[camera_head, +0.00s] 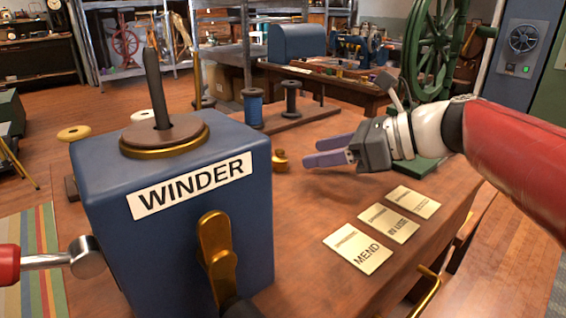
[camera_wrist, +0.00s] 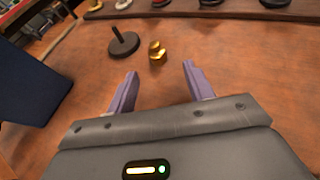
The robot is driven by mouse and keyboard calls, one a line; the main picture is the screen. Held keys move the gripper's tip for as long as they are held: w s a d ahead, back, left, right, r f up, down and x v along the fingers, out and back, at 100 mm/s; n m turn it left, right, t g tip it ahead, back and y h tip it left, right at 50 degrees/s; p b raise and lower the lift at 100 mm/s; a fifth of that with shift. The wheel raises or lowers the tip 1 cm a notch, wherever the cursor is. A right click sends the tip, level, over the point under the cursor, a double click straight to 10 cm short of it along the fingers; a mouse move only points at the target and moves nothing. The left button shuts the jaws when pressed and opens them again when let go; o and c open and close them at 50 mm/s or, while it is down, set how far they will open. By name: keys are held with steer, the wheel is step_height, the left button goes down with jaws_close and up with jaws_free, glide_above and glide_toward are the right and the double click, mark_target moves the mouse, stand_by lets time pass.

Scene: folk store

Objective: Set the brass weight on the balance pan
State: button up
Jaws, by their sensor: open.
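A small brass weight (camera_head: 280,160) stands on the wooden table, to the right of the blue winder box. In the wrist view the brass weight (camera_wrist: 157,54) is just beyond my fingertips, roughly centred between them. My gripper (camera_head: 312,153) is open and empty, its purple fingers pointing left toward the weight and apart from it. Both fingers (camera_wrist: 160,70) show spread in the wrist view. I cannot make out a balance pan in either view.
The blue WINDER box (camera_head: 180,240) fills the left foreground. A dark disc with a peg (camera_wrist: 123,44) stands left of the weight. Spools on a wooden board (camera_head: 310,118) stand behind. Paper cards (camera_head: 358,248) lie at right. A green wheel (camera_head: 432,50) rises behind my arm.

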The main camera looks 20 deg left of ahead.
mark_target(290, 171)
steer(key=x, duration=0.7)
steer(key=shift+s+b, duration=0.25)
steer(key=shift+b, duration=0.15)
steer(key=shift+d, duration=0.1)
jaws_close()
